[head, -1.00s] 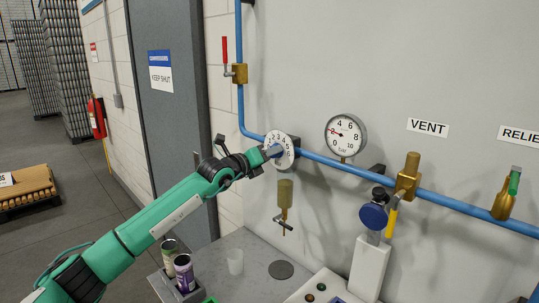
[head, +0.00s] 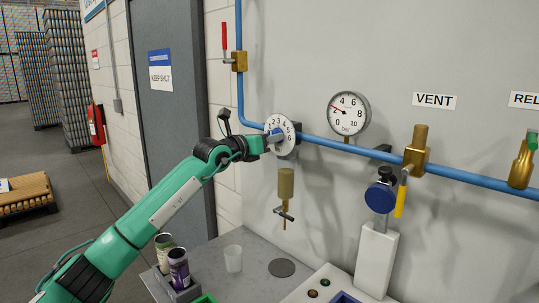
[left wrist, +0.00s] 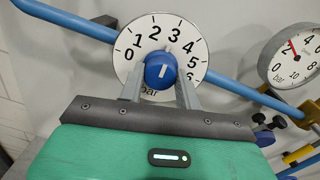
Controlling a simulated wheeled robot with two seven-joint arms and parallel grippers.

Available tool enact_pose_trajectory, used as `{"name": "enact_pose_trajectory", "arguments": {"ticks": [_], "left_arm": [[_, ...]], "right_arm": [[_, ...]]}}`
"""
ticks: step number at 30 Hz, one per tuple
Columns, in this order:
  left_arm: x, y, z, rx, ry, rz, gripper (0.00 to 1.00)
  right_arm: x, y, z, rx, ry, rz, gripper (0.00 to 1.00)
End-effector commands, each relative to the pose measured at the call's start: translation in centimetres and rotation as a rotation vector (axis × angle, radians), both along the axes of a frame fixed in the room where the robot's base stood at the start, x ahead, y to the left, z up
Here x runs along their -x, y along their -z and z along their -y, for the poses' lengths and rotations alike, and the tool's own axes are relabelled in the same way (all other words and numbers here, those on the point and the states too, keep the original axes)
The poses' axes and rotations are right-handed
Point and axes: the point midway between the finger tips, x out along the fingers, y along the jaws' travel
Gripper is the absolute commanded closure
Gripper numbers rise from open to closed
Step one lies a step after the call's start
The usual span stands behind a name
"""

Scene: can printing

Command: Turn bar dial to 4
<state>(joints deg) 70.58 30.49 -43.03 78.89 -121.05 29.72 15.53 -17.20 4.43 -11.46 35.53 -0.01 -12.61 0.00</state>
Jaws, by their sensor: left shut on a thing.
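The bar dial is a white disc (head: 284,122) numbered 0 to 6, on the blue pipe by the wall. My left gripper (head: 270,138) is at the dial, shut on its blue knob (left wrist: 160,70). In the left wrist view one finger lies on each side of the knob, in front of the white disc (left wrist: 124,50). The white mark on the knob points roughly upward, around 2 to 3; I cannot tell exactly. The fingers cover part of the lower disc. My right gripper is not in view.
A round bar gauge (head: 348,113) right of the dial has its red needle near 2 to 3. A brass fitting (head: 286,184) hangs below. A red-handled valve (head: 239,61) is above left. Cans (head: 178,268) and a cup (head: 233,258) stand on the counter.

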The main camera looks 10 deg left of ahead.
Motion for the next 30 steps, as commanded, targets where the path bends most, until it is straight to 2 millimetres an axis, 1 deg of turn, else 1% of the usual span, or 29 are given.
{"name": "enact_pose_trajectory", "arguments": {"ticks": [1,3,6,12,19,25,30], "left_arm": [[0.0,0.7,0.0,-0.037,-0.001,0.028,0.89],[0.0,0.7,0.0,-0.092,-0.001,0.063,0.89],[0.0,0.6,0.0,-0.167,0.0,0.112,0.89],[-0.1,0.4,0.0,-0.301,-0.001,0.201,0.89],[-0.1,0.2,-0.1,-0.411,-0.002,0.272,0.89],[-0.1,0.1,-0.1,-0.462,-0.001,0.306,0.89],[-0.1,0.1,-0.1,-0.48,0.0,0.317,0.89]], "right_arm": [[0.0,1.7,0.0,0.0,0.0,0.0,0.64],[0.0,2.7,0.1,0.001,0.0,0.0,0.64],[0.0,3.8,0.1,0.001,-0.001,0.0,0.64],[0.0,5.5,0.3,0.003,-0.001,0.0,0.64],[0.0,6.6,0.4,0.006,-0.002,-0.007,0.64],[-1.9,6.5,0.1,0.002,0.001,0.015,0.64],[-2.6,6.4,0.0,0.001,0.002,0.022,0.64]]}}
